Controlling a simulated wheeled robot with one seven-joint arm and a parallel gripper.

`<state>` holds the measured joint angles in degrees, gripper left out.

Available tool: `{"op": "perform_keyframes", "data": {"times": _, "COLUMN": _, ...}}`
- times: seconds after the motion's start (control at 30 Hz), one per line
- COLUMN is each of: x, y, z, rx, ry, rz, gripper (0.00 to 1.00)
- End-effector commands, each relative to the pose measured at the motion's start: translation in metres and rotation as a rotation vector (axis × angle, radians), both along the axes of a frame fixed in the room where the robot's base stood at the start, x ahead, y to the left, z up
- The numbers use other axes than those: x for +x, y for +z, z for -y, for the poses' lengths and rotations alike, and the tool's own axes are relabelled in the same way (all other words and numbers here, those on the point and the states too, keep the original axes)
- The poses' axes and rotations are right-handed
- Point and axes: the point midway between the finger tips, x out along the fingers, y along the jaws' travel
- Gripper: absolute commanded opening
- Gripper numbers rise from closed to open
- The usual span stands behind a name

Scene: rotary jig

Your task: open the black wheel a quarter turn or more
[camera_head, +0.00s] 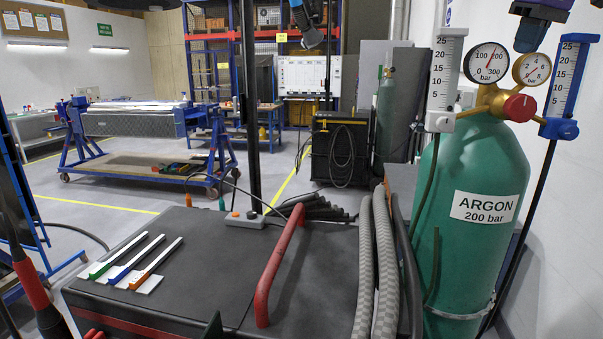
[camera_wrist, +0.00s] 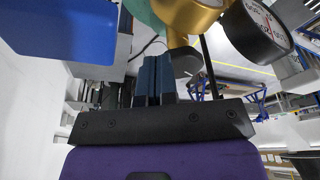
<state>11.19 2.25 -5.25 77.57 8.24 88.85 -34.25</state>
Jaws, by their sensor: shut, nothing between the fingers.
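My gripper (camera_head: 533,34) hangs at the top right of the head view, above the brass regulator (camera_head: 492,97) on the green argon cylinder (camera_head: 470,180). Its blue fingers show shut and empty in the wrist view (camera_wrist: 152,80). A dark grey rounded piece (camera_wrist: 185,62) stands just beside the fingertips, against the brass body (camera_wrist: 190,15). It may be the black wheel, but I cannot tell for sure. I cannot make out a black wheel in the head view. A red knob (camera_head: 520,108) sits on the front of the regulator.
Two round gauges (camera_head: 487,63) (camera_head: 532,68) top the regulator. A white flowmeter (camera_head: 444,80) stands left of it and a blue one (camera_head: 568,85) right. Grey hoses (camera_head: 378,260) and a black cart top (camera_head: 220,255) with a red handle (camera_head: 281,265) lie in front.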

Motion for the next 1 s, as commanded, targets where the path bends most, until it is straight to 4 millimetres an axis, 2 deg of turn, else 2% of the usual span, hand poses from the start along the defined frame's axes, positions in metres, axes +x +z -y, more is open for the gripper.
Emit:
{"op": "perform_keyframes", "data": {"times": 0.3, "x": 0.000, "y": 0.030, "z": 0.000, "rx": 0.000, "ry": 0.000, "rz": 0.006, "gripper": 0.00}}
{"op": "perform_keyframes", "data": {"times": 0.67, "x": 0.000, "y": 0.033, "z": -0.001, "rx": -0.001, "ry": 0.001, "rz": 0.008, "gripper": 0.00}}
{"op": "perform_keyframes", "data": {"times": 1.0, "x": -0.005, "y": 0.041, "z": -0.032, "rx": -0.001, "ry": 0.005, "rz": 0.009, "gripper": 0.00}}
